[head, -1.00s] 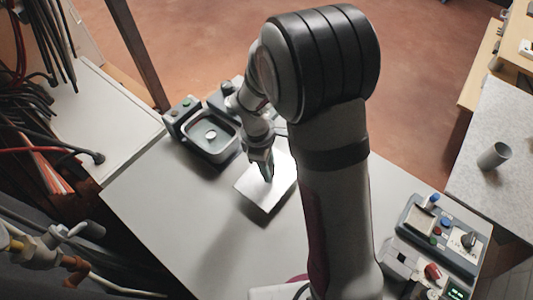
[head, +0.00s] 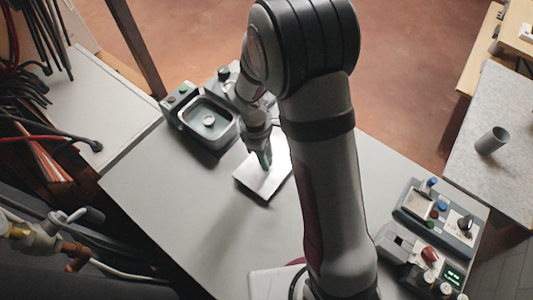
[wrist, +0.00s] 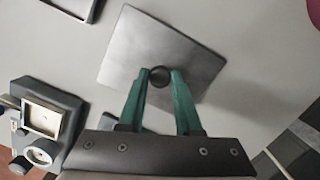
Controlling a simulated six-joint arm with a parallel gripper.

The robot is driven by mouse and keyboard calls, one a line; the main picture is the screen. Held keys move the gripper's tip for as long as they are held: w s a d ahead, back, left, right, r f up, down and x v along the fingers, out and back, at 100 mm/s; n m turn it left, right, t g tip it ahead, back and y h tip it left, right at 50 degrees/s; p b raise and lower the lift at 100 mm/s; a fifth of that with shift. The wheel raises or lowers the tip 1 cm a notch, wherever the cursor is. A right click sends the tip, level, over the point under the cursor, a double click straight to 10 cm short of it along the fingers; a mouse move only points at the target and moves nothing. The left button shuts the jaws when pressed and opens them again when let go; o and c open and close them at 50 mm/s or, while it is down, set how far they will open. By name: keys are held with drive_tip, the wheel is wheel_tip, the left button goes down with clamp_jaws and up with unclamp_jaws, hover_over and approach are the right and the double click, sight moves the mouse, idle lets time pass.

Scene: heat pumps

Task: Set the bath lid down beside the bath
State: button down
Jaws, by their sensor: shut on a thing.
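The bath lid (head: 262,184) is a flat silvery square plate with a small dark knob. It also shows in the wrist view (wrist: 190,72). My gripper (head: 266,166) has its green fingers (wrist: 160,74) shut on the knob from both sides. The lid looks level and low over the grey table; I cannot tell whether it touches the table. The bath (head: 188,128) is a dark open basin with a small round disc inside. It stands up and left of the lid in the head view, with a narrow strip of table between them.
A dark unit with a black knob (head: 223,73) stands behind the bath, partly hidden by my arm. A control box (head: 440,215) is at the table's right. The wrist view shows a unit with a cream square (wrist: 42,119) and dial. The table's front left is clear.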

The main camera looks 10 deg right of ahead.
drive_tip(key=shift+f, duration=0.75)
drive_tip(key=c, duration=0.5)
unclamp_jaws()
drive_tip(key=r, duration=0.5)
drive_tip(key=a+r, duration=0.1)
drive_tip(key=r, duration=0.4)
drive_tip(key=w+a+r, duration=0.1)
drive_tip(key=r, duration=0.4)
drive_tip(key=shift+a+r, duration=0.1)
drive_tip(key=shift+r, duration=0.2)
